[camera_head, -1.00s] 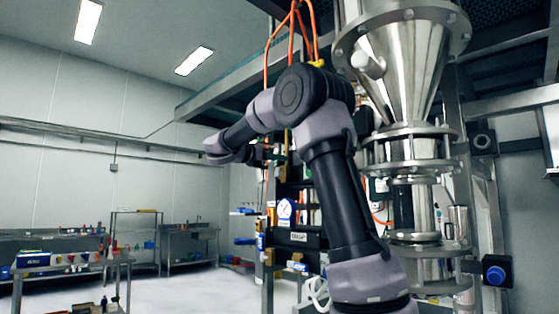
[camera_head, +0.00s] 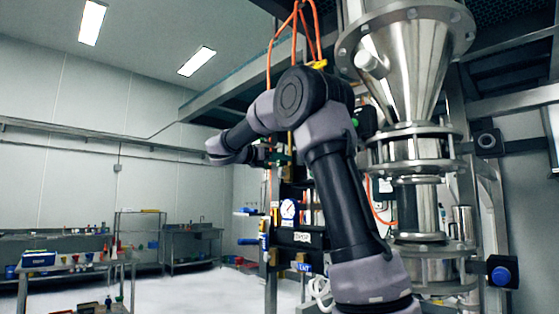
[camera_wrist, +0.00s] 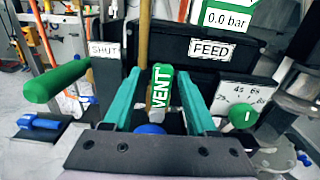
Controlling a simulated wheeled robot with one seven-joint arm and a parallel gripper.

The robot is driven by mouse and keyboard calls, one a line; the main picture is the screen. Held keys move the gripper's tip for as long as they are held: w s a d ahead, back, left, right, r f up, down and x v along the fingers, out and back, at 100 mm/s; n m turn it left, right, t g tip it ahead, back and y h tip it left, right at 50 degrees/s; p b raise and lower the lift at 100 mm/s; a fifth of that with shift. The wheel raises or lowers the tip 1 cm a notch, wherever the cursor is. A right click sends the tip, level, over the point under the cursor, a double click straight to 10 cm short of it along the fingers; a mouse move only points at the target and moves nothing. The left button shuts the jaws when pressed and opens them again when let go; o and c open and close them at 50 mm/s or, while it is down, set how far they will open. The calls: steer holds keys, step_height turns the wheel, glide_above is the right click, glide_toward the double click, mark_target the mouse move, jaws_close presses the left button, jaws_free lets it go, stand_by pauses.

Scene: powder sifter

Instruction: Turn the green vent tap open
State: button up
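The green vent tap's handle (camera_wrist: 161,88), marked VENT in white, stands near the middle of the wrist view. My gripper (camera_wrist: 158,92) has two teal fingers, one on each side of this handle. A gap shows between the handle and each finger, so the gripper looks open. The lower end of the handle is partly hidden by the gripper's body. In the head view my gripper is small and dark at the panel, and the vent tap cannot be made out.
A green cylindrical handle (camera_wrist: 55,82) lies left of my gripper, near a SHUT plate (camera_wrist: 104,50). A FEED label (camera_wrist: 212,49) is behind. A dial plate with a green button (camera_wrist: 243,116) is close on the right. A blue handle (camera_wrist: 40,123) is lower left.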

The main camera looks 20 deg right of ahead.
steer(key=v, duration=1)
steer(key=shift+a, duration=0.4)
steer(key=shift+s, duration=0.15)
